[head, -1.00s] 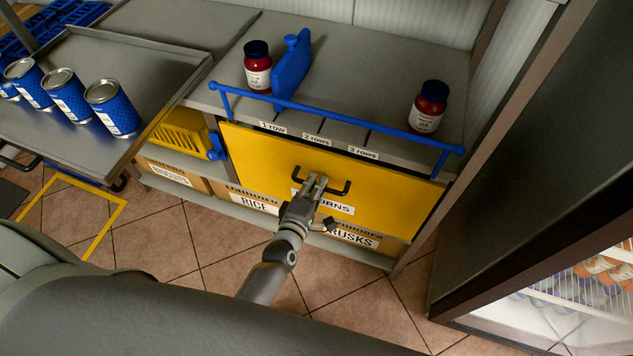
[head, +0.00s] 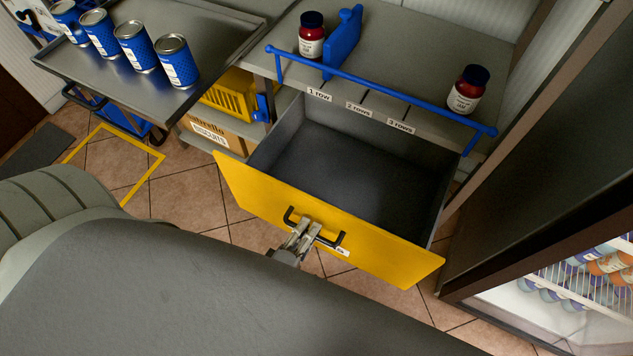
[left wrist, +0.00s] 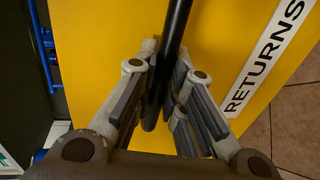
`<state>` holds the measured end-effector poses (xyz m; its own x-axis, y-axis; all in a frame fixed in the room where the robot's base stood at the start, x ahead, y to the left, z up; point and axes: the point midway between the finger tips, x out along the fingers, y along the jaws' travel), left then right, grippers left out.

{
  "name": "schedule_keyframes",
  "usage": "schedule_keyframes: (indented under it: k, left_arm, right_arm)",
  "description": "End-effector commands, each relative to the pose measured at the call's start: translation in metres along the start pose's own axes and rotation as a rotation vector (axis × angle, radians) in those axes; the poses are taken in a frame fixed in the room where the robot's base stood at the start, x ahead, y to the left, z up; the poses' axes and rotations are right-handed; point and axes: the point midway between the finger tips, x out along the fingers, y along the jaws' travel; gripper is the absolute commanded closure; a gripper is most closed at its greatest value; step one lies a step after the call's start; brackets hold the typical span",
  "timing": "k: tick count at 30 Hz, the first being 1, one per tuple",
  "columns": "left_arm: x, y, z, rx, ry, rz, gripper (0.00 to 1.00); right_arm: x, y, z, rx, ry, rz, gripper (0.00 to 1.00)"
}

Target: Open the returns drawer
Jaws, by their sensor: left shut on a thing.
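The returns drawer (head: 330,222) has a yellow front and stands pulled well out from the shelf unit. Its grey inside (head: 350,172) shows empty. My left gripper (head: 303,228) is shut on the black bar handle (head: 328,241) at the middle of the drawer front. In the left wrist view the handle (left wrist: 175,35) runs between the two fingers of the gripper (left wrist: 165,100), and the white RETURNS label (left wrist: 268,55) shows on the yellow front. My right gripper is not in view.
Above the drawer, two red jars (head: 311,38) (head: 467,92) and a blue divider (head: 342,45) stand on a shelf behind a blue rail (head: 380,92). A metal table (head: 110,70) with several blue cans is at left. A glass-fronted cooler (head: 570,285) is at right.

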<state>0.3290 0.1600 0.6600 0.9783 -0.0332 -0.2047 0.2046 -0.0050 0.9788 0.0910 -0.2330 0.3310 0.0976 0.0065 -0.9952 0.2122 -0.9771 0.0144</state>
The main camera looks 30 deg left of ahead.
Motion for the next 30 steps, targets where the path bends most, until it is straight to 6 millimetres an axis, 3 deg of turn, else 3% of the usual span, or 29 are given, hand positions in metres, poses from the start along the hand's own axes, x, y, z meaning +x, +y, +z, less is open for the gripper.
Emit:
schedule_keyframes:
  k: [2, 5, 16, 17, 22, 30]
  left_arm:
    - [-0.009, -0.003, 0.0, 0.001, -0.002, -0.004, 1.0]
    - [-0.013, -0.004, 0.001, 0.0, -0.002, -0.004, 1.0]
    - [-0.015, -0.004, 0.0, 0.0, -0.001, -0.003, 1.0]
    - [-0.015, -0.004, 0.0, 0.0, -0.001, -0.003, 0.88]
    - [-0.015, -0.004, 0.0, 0.0, -0.001, -0.002, 0.66]
    - [-0.015, -0.004, 0.0, 0.0, 0.0, -0.001, 0.66]
  right_arm:
    - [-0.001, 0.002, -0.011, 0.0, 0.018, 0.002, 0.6]
    - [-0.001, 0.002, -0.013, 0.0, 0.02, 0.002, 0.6]
    - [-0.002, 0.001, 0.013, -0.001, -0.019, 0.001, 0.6]
    - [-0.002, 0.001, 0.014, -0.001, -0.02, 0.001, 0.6]
    - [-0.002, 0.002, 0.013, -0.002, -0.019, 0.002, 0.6]
    - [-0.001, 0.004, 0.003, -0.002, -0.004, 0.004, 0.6]
